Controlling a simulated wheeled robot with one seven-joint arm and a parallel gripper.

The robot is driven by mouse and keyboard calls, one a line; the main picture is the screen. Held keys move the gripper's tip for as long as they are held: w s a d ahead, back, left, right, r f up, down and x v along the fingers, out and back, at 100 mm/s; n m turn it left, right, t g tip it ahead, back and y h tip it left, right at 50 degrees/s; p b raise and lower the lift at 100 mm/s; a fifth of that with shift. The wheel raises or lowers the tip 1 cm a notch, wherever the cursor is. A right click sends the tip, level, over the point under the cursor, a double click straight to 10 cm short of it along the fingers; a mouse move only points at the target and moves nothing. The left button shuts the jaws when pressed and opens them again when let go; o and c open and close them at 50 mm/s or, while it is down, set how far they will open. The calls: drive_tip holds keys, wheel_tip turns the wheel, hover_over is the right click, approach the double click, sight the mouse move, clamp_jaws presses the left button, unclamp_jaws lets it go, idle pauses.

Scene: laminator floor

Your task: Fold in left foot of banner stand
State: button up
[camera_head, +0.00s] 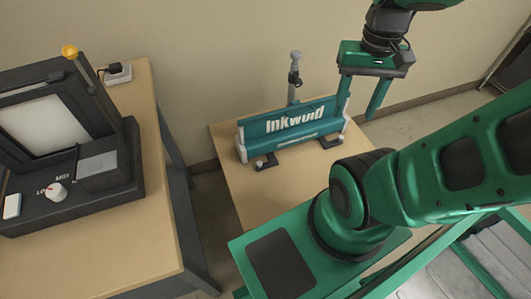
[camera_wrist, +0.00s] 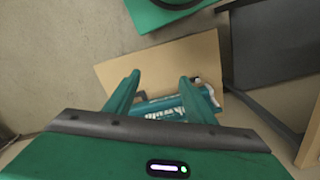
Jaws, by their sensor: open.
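The teal banner stand (camera_head: 285,126) with white "Inkwuid" lettering stands on a small wooden table in the head view. It also shows in the wrist view (camera_wrist: 160,107), partly hidden by my gripper. Its dark left foot (camera_head: 266,162) sticks out at the front left, with a small pale tip. A similar right foot (camera_head: 331,142) sticks out at the front right. My gripper (camera_head: 361,108) is open and empty, pointing down above the right end of the stand. Its two green fingers (camera_wrist: 160,82) also show in the wrist view. Neither foot is clear in the wrist view.
A grey post (camera_head: 294,80) rises behind the banner. The small table (camera_head: 225,140) is bare around the stand. A dark laminator (camera_head: 65,140) with a yellow-knobbed lever (camera_head: 70,52) stands on a bench (camera_head: 125,255) at left. The beige wall is close behind.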

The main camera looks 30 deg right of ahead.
drive_tip(key=shift+s+r, duration=0.2)
drive_tip(key=shift+s, duration=0.25)
drive_tip(key=shift+c, duration=1.3)
drive_tip(key=w+d+f+n+h, duration=0.1)
drive_tip(key=w+f+n, duration=0.35)
drive_tip(key=w, duration=0.55)
drive_tip(key=n, duration=1)
hover_over(259, 162)
wheel_tip(259, 162, down, 31)
drive_tip(key=shift+m+y, duration=0.25)
drive_tip(key=shift+y, duration=0.15)
drive_tip(key=shift+s+f, duration=0.15)
drive_tip(key=shift+f, duration=5.15)
clamp_jaws()
